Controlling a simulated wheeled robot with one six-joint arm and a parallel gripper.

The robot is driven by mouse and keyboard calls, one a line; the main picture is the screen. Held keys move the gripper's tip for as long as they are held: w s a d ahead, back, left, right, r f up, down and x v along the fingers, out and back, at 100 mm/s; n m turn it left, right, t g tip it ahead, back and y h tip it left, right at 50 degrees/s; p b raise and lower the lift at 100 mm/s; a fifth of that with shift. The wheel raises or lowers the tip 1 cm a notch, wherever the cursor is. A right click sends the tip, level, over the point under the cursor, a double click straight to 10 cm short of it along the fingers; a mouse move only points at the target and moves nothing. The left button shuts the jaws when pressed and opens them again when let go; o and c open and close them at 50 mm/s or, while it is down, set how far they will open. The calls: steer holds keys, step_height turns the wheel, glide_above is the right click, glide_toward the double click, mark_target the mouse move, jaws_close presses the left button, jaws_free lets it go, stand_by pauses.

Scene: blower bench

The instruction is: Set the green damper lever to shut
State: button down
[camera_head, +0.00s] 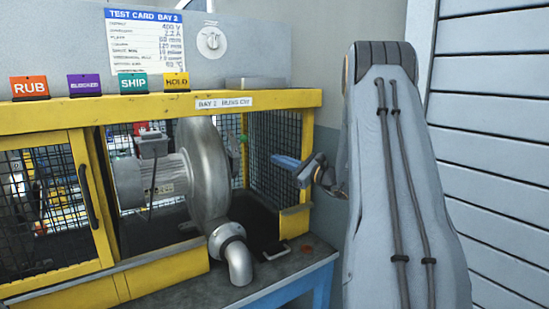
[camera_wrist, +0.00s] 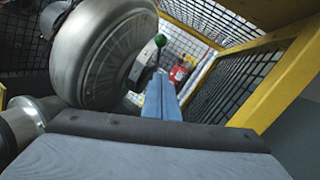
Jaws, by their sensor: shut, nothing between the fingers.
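The green damper lever (camera_wrist: 160,40) shows in the wrist view as a round green knob on a dark stem, beside the silver blower housing (camera_wrist: 98,55). In the head view its green knob (camera_head: 243,139) is small, behind the right side of the housing. In the wrist view the gripper (camera_wrist: 160,80) points toward the lever, with the knob just beyond the fingertips. I cannot tell whether they touch the stem. The lever's lower end is hidden.
A yellow guard frame (camera_head: 160,103) with black mesh surrounds the blower. A yellow post (camera_wrist: 285,75) stands close on the right in the wrist view. A silver elbow pipe (camera_head: 238,262) juts forward. A dark flat object (camera_head: 276,251) lies on the bench (camera_head: 255,280).

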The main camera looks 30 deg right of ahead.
steer(key=a+r+p+x, duration=0.1)
steer(key=p+x, duration=0.3)
steer(key=x, duration=0.6)
steer(key=shift+r, duration=0.7)
steer(key=shift+s+a, duration=0.1)
steer(key=shift+r, duration=0.1)
steer(key=shift+g, duration=0.6)
steer(key=shift+w+r+b, duration=0.4)
steer(key=shift+w+r, duration=0.1)
steer(key=shift+r, duration=0.35)
steer(key=shift+w+r+b, duration=0.35)
steer(key=shift+w+r, duration=0.15)
steer(key=shift+r, duration=0.3)
steer(key=shift+w+r+b, duration=0.4)
steer(key=shift+w+r, duration=0.1)
steer(key=shift+r, duration=0.35)
